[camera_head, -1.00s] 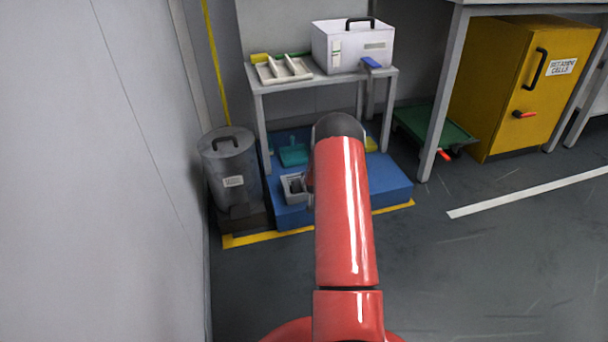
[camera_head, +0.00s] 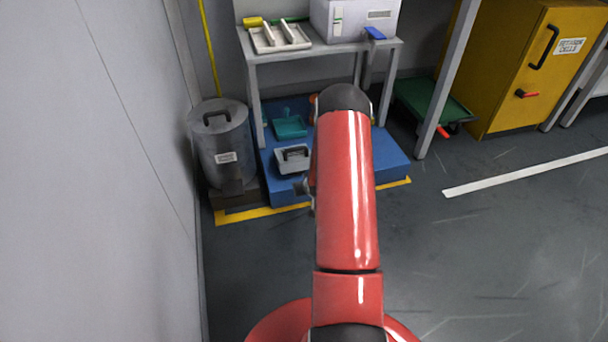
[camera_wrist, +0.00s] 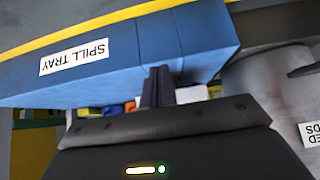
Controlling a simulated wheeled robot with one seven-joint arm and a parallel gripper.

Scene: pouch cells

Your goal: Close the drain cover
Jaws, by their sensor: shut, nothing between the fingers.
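The blue spill tray (camera_head: 385,172) lies on the floor under the small table. A small light grey box (camera_head: 284,166) with a dark handle-like part sits on it; I cannot tell whether this is the drain cover or whether it is open. The tray (camera_wrist: 195,40) appears upside down in the wrist view, with its "SPILL TRAY" label. My gripper (camera_wrist: 158,88) has its dark fingers together and empty, in front of the tray's side. In the head view my gripper (camera_head: 303,190) shows only partly beside my red arm, near the tray's front edge.
A grey lidded bin (camera_head: 222,140) stands left of the tray by the wall. A teal dustpan (camera_head: 289,127) lies on the tray. The table (camera_head: 330,50) overhangs it. A yellow cabinet (camera_head: 520,70) and green trolley (camera_head: 440,105) are to the right. Floor in front is clear.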

